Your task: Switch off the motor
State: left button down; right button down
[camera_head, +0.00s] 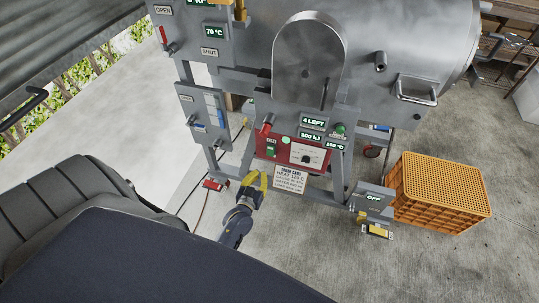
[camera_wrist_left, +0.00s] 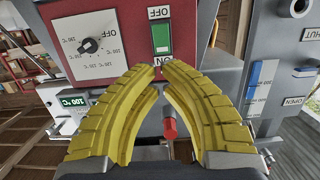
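The red control panel (camera_head: 287,153) on the grey machine carries a green rocker switch (camera_head: 271,148) and a white dial. In the left wrist view, which is upside down, the green switch (camera_wrist_left: 161,38) has OFF and ON labels at its two ends. My left gripper (camera_head: 256,177) has yellow fingers and is just below and in front of the panel. In the wrist view its fingertips (camera_wrist_left: 161,72) come together near the ON label, holding nothing. Whether they touch the panel I cannot tell. A grey box with an OFF display (camera_head: 374,198) stands low on the right. My right gripper is not in view.
A red-handled lever (camera_head: 266,125) sticks out above the panel; it also shows in the wrist view (camera_wrist_left: 169,128). A paper sign (camera_head: 290,178) hangs below the panel. An orange crate (camera_head: 440,205) stands on the floor at the right. The concrete floor around my gripper is mostly clear.

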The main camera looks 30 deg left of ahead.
aim_at(270, 152)
pick_arm(q)
jog(key=x, duration=1.3)
jog(key=shift+w+a+f, duration=0.1)
jog(key=shift+w, duration=0.3)
jog(key=shift+a, duration=0.1)
